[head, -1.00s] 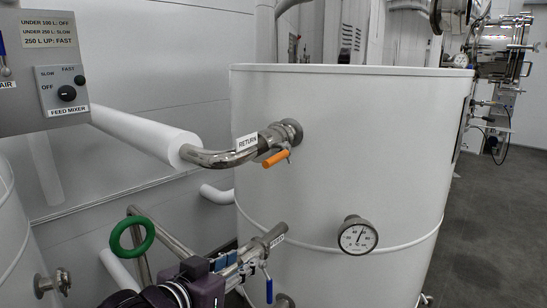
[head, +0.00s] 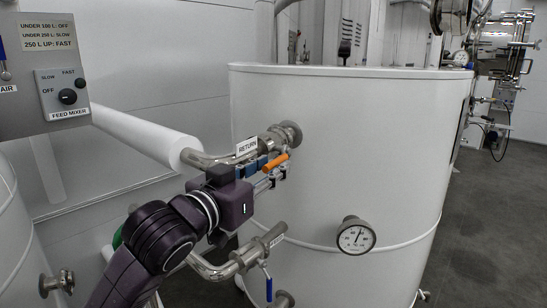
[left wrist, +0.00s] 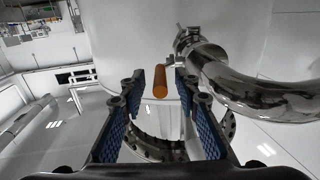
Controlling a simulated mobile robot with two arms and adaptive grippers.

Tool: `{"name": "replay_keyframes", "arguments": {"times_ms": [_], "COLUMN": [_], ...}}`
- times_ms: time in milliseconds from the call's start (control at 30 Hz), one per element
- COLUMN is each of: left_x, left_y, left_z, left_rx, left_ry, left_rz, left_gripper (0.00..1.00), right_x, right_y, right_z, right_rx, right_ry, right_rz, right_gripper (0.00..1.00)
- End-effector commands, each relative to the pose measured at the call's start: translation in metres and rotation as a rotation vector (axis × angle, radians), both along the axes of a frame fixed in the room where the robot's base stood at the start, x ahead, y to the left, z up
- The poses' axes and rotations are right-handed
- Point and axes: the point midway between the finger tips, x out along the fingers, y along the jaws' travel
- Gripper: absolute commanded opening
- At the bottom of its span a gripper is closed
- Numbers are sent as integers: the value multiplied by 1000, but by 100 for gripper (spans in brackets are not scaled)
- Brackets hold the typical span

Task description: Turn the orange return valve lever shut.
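The orange return valve lever (head: 276,163) sits on the steel return pipe beside the white tank, just below the RETURN label (head: 247,146). It slants down to the left, along the pipe. In the left wrist view the lever (left wrist: 160,82) points toward the camera, between the two blue-padded fingers. My left gripper (head: 274,172) is at the lever in the head view, its fingertips close around it. In the left wrist view the gripper (left wrist: 162,88) is open, with gaps on both sides of the lever. My right gripper is not in view.
The steel return pipe (left wrist: 250,95) runs close on the right in the left wrist view. A lower pipe with a blue lever (head: 266,284) is below my left gripper. A round gauge (head: 356,235) sticks out of the tank (head: 400,150). The feed mixer panel (head: 62,92) is at upper left.

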Motion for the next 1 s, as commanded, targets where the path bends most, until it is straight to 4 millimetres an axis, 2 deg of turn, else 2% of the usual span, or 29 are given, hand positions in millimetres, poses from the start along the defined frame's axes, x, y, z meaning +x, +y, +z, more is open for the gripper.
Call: {"name": "replay_keyframes", "arguments": {"times_ms": [200,467,767,1000], "left_x": [15,16,16,16], "left_y": [-7,-8,-8,-7], "left_z": [0,-1,0,0], "left_rx": [1,2,0,0], "left_ry": [0,-1,-1,-1], "left_rz": [0,1,1,1], "left_gripper": [29,29,0,0], "right_x": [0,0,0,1], "right_y": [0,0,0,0], "right_z": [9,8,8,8], "right_rx": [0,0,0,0], "right_ry": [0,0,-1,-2], "right_rz": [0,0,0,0], "right_gripper": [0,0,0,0]}}
